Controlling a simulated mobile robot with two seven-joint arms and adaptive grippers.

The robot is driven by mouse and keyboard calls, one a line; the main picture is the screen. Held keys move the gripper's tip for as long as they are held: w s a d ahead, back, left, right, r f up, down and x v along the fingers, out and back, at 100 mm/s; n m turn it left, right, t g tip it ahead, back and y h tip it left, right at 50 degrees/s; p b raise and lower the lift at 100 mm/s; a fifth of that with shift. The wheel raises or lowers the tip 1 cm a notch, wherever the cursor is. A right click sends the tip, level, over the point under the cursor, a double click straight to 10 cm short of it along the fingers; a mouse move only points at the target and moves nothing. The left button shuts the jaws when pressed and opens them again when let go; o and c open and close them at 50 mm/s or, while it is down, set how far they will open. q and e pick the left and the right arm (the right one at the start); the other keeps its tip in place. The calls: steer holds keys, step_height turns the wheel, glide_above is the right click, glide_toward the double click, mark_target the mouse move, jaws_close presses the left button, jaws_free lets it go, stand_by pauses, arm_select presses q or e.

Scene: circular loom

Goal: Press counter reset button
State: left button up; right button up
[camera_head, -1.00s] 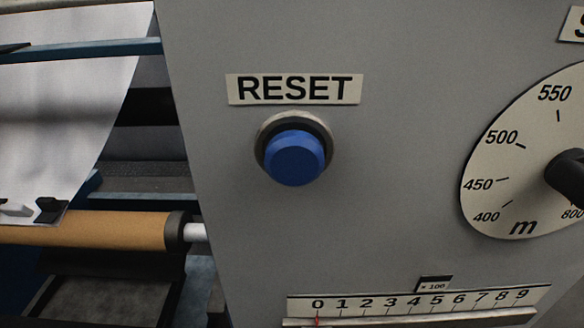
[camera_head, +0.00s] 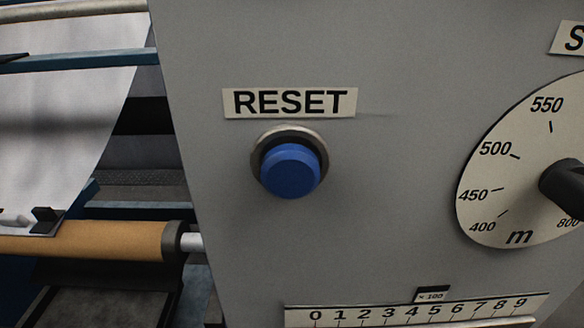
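The blue reset button (camera_head: 290,171) sits in a round metal collar on the grey panel, left of the middle in the head view. It stands out from the panel. A RESET label (camera_head: 289,103) is fixed just above it. Neither of my grippers shows in the head view, so nothing of mine is seen touching the button.
The grey panel (camera_head: 390,200) is clear around the button. A dial with a black knob (camera_head: 515,175) is at the right. A numbered scale (camera_head: 415,310) runs along the bottom. At the left are white fabric (camera_head: 60,110) and a brown roller (camera_head: 85,241).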

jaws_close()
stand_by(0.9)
